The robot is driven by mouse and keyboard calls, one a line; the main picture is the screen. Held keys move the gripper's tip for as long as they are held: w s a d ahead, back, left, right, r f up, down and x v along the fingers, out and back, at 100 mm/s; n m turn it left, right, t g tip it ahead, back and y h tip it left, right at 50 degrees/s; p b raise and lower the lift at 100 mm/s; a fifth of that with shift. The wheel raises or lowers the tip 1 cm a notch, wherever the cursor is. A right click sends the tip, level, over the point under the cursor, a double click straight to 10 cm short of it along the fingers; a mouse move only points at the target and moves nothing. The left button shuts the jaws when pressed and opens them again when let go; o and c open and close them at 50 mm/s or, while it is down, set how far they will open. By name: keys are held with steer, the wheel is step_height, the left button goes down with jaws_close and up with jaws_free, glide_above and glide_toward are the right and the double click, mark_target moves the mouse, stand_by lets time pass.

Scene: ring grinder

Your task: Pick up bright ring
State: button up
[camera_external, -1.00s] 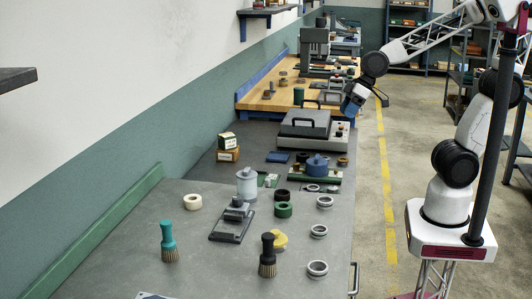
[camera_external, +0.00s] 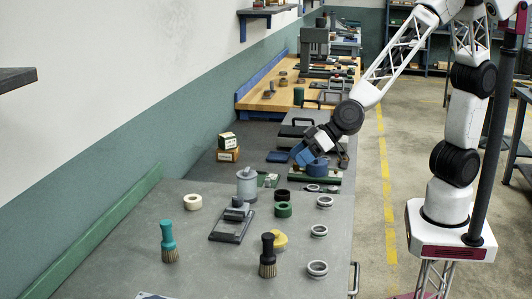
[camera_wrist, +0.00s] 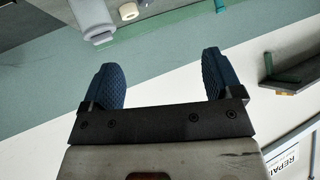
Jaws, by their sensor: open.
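Three shiny silver rings lie on the grey bench in the external view: one beside the green ring (camera_external: 325,202), one in the middle (camera_external: 319,231) and one nearest the front (camera_external: 317,268). A pale cream ring (camera_external: 193,202) lies farther left, and part of it shows in the wrist view (camera_wrist: 128,12). A green ring (camera_external: 283,210) and a black ring (camera_external: 282,195) lie near the middle.
A grey canister (camera_external: 246,184), a dark clamp-like block (camera_external: 231,225), a yellow piece (camera_external: 279,240) and two upright brushes, teal (camera_external: 168,243) and black (camera_external: 267,257), stand on the bench.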

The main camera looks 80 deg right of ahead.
steer(key=s+a+f+t, duration=0.1)
steer(key=s+a+f, duration=0.1)
steer(key=a, duration=0.4)
steer(key=s+a+f+t+h, duration=0.1)
steer(key=s+a+f, duration=0.2)
steer(key=a, duration=0.4)
steer(key=s+a+f+t, duration=0.1)
steer(key=s+a+f, duration=0.2)
steer(key=a, duration=0.3)
steer(key=shift+a+f+h, duration=0.15)
steer(key=shift+a+f, duration=0.05)
steer(key=shift+f, duration=0.25)
steer(key=shift+a+f+h, duration=0.15)
steer(key=shift+f, duration=0.3)
steer(key=t, duration=0.1)
glide_toward(319, 264)
steer(key=shift+w+a+r, duration=0.2)
steer(key=shift+w+a, duration=0.15)
steer(key=shift+a, duration=0.15)
steer(key=shift+w+a+r, duration=0.2)
steer(key=shift+w+a, duration=0.15)
steer(key=shift+a, duration=0.15)
steer(key=shift+s+a+f+t+h, duration=0.2)
steer(key=shift+s+a+t+h, duration=0.1)
steer(key=shift+s, duration=0.2)
steer(key=shift+w, duration=0.15)
steer(key=shift+x, duration=1.15)
steer(key=shift+w+f, duration=0.1)
